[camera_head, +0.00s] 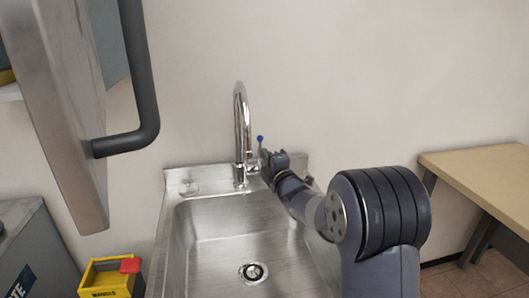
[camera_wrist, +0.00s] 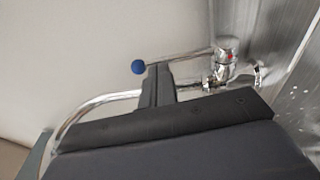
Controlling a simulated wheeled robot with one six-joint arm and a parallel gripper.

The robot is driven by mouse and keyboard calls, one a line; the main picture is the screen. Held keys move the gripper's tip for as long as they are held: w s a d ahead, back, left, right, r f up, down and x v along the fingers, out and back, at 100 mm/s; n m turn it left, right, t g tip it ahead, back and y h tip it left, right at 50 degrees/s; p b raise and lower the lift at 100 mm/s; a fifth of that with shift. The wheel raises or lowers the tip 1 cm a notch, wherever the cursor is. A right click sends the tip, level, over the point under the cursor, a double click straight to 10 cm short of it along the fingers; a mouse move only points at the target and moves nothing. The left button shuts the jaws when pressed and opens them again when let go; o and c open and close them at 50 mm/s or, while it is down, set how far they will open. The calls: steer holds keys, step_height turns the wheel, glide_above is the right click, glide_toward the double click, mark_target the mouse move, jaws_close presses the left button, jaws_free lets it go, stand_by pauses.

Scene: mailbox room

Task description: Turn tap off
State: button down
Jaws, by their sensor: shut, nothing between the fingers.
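A chrome tap (camera_head: 240,125) with a tall curved spout stands at the back of a steel sink (camera_head: 178,215). Its thin lever with a blue ball tip (camera_head: 260,138) points up on the tap's right side. My gripper (camera_head: 266,160) is shut and empty, right beside the tap near the lever's base. In the wrist view the shut fingertips (camera_wrist: 159,70) reach the line of the lever rod (camera_wrist: 185,58), close to the blue ball (camera_wrist: 138,67). I cannot tell whether they touch it. My gripper hides part of the tap. No water stream is discernible.
A grey panel (camera_head: 65,110) with a dark handle (camera_head: 143,80) rises close on the left. A yellow bin (camera_head: 112,280) sits low left of the sink. A wooden table (camera_head: 485,170) stands at the right. The wall is behind the tap; the basin is empty.

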steer(key=shift+x, duration=0.75)
steer(key=shift+w+a+r+p, duration=0.2)
steer(key=shift+w+r+p, duration=0.1)
steer(key=shift+w+p, duration=0.2)
steer(key=shift+w+r+g+h+p, duration=0.2)
steer(key=shift+r+g+h+p, duration=0.1)
steer(key=shift+g+p, duration=0.25)
